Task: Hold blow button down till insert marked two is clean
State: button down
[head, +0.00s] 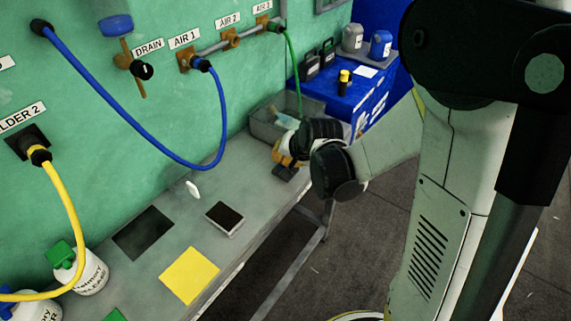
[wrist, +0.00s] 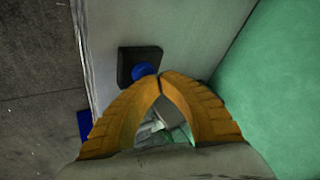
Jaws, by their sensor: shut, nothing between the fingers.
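A blue button (wrist: 140,71) on a black square base (wrist: 126,66) shows in the wrist view, set on the grey bench top. My gripper (wrist: 160,76) has its orange fingers closed together, with nothing held. The fingertips overlap the button's right edge in this view. I cannot tell whether they touch it or press it down. In the head view my gripper (head: 279,158) points down at the black base (head: 286,173), and the button is hidden there. No insert marked two can be made out in either view.
A grey bin (head: 262,130) with pale things inside stands behind my gripper, under the green hose (head: 293,65). A blue hose (head: 130,122) loops down the green wall. A yellow square (head: 190,275) and a dark-topped block (head: 225,218) lie nearer on the bench.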

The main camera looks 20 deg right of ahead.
jog(key=shift+r+p, duration=0.65)
jog(key=shift+r, duration=0.25)
notch_tip(320, 180, up, 5)
jog(key=p, duration=0.4)
jog(key=s+r+n, duration=0.3)
jog(key=s+r, duration=0.3)
jog(key=s, duration=0.4)
jog(key=s+r+n+h, duration=0.1)
jog(key=s+r+n, duration=0.2)
jog(key=s, duration=0.8)
notch_tip(320, 180, up, 3)
jog(key=shift+d+f+n+h, duration=0.1)
jog(key=shift+d+n+h, duration=0.15)
jog(key=shift+n+h, duration=0.05)
